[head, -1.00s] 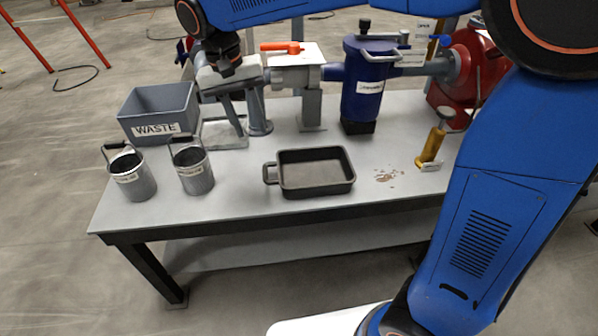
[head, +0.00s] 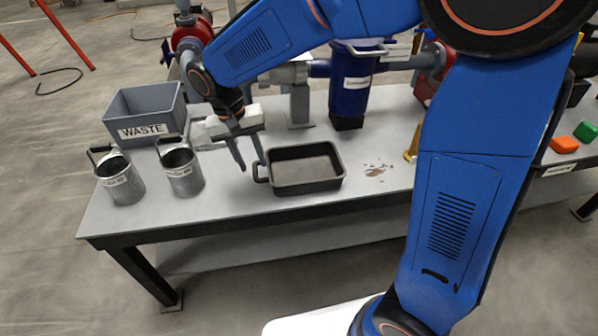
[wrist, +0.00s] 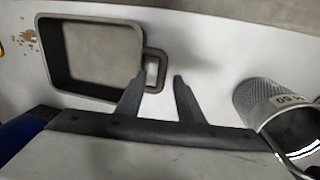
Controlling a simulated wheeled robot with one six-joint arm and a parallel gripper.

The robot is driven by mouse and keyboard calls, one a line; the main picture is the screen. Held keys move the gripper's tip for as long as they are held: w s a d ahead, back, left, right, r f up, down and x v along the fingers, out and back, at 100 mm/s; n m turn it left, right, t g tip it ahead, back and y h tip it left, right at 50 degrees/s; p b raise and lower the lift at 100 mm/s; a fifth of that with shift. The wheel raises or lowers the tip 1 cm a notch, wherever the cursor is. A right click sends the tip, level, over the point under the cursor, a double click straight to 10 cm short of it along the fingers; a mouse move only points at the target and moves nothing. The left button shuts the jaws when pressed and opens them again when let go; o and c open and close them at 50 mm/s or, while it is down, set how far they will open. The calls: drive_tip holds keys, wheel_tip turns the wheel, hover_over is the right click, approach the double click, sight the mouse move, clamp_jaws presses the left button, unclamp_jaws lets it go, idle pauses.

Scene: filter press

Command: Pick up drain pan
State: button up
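The drain pan (head: 303,186) is a dark rectangular tray with a loop handle (head: 259,172) on its left side, and it sits flat on the grey bench. It looks empty. In the wrist view the pan (wrist: 95,94) is at upper left, with its handle (wrist: 154,70) pointing right. My gripper (head: 252,164) is just left of the pan, above the bench near the handle. Its fingers are spread apart with nothing between them. In the wrist view my fingertips (wrist: 160,76) are close to the handle, one overlapping it in the picture and one to its right. I cannot tell whether they touch it.
Two metal mesh cups (head: 181,171) and (head: 119,178) a second mesh cup stand left of the pan. A grey WASTE bin (head: 146,131) is behind them. A blue filter housing (head: 349,97) stands behind the pan. Brown spill spots (head: 376,171) lie to its right.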

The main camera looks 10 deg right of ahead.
sight(255, 169)
drive_tip(key=f, duration=0.4)
drive_tip(key=shift+w+d+f, duration=0.1)
drive_tip(key=shift+d+f, duration=0.25)
drive_tip(key=shift+f, duration=0.05)
clamp_jaws()
drive_tip(key=shift+r, duration=0.1)
